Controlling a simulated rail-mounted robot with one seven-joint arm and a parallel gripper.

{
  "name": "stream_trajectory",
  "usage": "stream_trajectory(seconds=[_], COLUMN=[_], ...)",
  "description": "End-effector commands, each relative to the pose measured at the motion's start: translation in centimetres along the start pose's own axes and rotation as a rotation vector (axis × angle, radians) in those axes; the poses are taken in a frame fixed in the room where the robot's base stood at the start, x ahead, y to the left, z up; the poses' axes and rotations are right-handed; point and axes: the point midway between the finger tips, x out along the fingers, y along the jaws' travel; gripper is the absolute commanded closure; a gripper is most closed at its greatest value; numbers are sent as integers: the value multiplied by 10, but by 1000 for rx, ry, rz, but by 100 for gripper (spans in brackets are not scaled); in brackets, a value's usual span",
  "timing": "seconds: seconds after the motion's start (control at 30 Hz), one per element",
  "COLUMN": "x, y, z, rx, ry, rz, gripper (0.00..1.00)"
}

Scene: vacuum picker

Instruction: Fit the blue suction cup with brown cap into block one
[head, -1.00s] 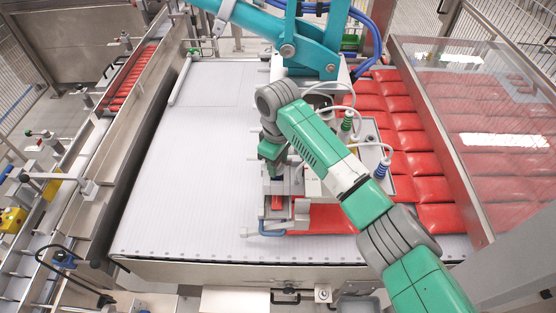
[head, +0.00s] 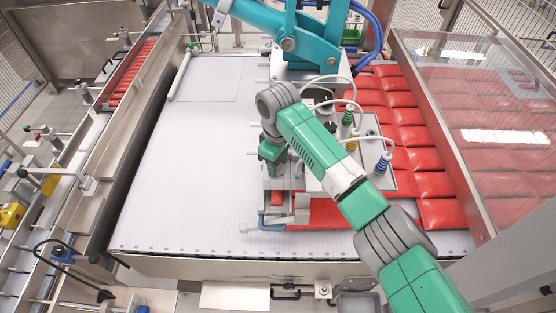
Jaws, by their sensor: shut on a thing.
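My gripper (head: 271,165) points down at the left side of the vacuum picker's head (head: 313,178), just above its front-left blocks. Its jaws are shut on a small part, most likely the blue suction cup; the jaws hide almost all of it, and no brown cap can be made out. Which block is block one cannot be told from this view. A blue ribbed fitting (head: 383,162), a green one (head: 347,117) and a yellow one (head: 351,144) stand on the picker's right side with white hoses.
Red packs (head: 400,130) lie in rows on the right of the white conveyor (head: 190,180). A clear guard panel (head: 500,136) stands at the far right. The conveyor's left side is bare. The teal picker arm (head: 305,42) rises behind.

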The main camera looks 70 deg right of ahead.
Motion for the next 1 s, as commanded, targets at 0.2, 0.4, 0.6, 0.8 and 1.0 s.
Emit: stream_trajectory(seconds=[0.2,0.4,0.6,0.8,1.0], x=[0,0,-4,-44,-73], y=[0,1,1,0,-2], z=[0,0,0,0,0], rx=[0,1,1,0,-1], ry=[0,1,2,3,1], rz=[0,1,2,2,0], gripper=[36,34,34,34,34])
